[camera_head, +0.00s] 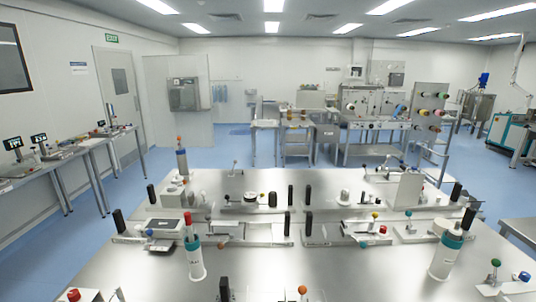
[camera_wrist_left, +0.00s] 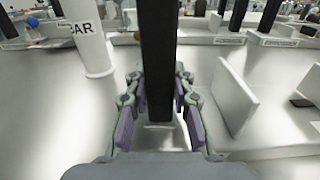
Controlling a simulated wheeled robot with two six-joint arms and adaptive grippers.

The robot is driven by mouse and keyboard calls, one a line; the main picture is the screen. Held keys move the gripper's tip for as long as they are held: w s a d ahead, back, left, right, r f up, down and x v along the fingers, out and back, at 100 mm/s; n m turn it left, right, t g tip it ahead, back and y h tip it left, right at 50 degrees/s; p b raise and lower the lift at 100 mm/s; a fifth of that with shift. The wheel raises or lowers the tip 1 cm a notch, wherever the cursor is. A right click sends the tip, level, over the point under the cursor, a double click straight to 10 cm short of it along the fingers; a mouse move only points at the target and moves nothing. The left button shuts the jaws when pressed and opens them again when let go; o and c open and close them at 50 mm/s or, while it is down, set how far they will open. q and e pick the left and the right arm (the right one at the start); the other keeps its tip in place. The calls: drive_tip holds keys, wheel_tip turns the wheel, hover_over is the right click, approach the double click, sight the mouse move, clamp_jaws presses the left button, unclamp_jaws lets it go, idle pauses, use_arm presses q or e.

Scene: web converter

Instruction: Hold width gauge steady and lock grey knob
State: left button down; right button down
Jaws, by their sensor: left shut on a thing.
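In the left wrist view my left gripper (camera_wrist_left: 160,115) is shut on an upright black post (camera_wrist_left: 160,60), its purple pads on both sides of the post. The post's foot lies beyond the fingers. In the head view a black post (camera_head: 224,289) stands at the bottom edge, right of a white cylinder, and appears to be the same one; its lower part is cut off. No gripper is clearly seen there. I cannot tell for sure which part is the width gauge or which knob is the grey one. My right gripper is not in view.
A red-tipped white cylinder (camera_head: 194,258) stands on the steel table (camera_head: 140,275); a similar one (camera_head: 446,255) is at right. An orange ball knob (camera_head: 302,290) is near the front edge. Rows of small fixtures with black posts cross the table behind.

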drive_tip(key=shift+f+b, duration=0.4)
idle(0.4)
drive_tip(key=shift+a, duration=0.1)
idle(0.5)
